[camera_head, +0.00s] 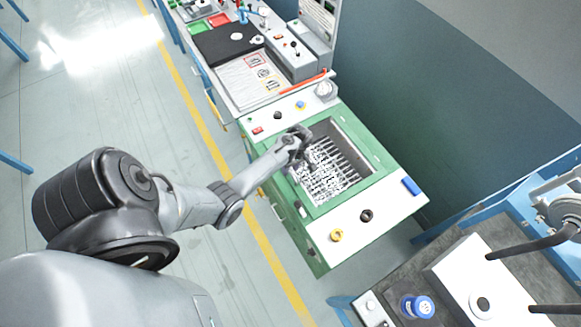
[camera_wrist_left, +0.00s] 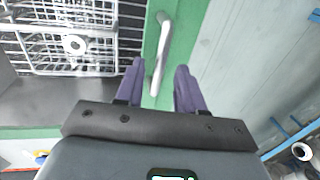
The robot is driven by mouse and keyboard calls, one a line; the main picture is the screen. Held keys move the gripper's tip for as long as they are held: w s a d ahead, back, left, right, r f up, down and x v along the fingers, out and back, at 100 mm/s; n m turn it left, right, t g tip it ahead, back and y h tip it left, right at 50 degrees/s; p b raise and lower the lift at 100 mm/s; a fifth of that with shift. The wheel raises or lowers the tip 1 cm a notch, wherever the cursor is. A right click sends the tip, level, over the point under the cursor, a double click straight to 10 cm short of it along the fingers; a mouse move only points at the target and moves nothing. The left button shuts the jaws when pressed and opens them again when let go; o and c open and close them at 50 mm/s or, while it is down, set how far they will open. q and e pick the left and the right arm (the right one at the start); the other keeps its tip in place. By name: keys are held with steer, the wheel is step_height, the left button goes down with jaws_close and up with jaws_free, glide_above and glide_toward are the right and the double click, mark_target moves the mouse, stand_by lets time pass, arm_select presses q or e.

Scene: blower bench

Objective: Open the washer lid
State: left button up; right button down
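The washer (camera_head: 322,232) is a green and white box with a green-framed top. A wire rack (camera_head: 325,175) shows inside the frame, and I cannot tell whether a clear lid pane covers it. In the left wrist view, a pale bar handle (camera_wrist_left: 162,50) stands along the green frame edge (camera_wrist_left: 180,45). My left gripper (camera_head: 302,158) is over the left edge of the frame. In the left wrist view its two purple fingers (camera_wrist_left: 158,88) are apart, with the handle's near end between them in the picture. Contact cannot be seen. My right gripper is out of view.
A bench with a black mat (camera_head: 228,42) and a control box (camera_head: 290,60) adjoins the washer's far end. At lower right a grey table carries a white box (camera_head: 475,275) and a blue-capped item (camera_head: 418,306). Clear floor (camera_head: 110,110) lies to the left.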

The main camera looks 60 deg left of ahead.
arm_select(q)
jaws_close()
steer(key=shift+w, duration=0.1)
stand_by(0.3)
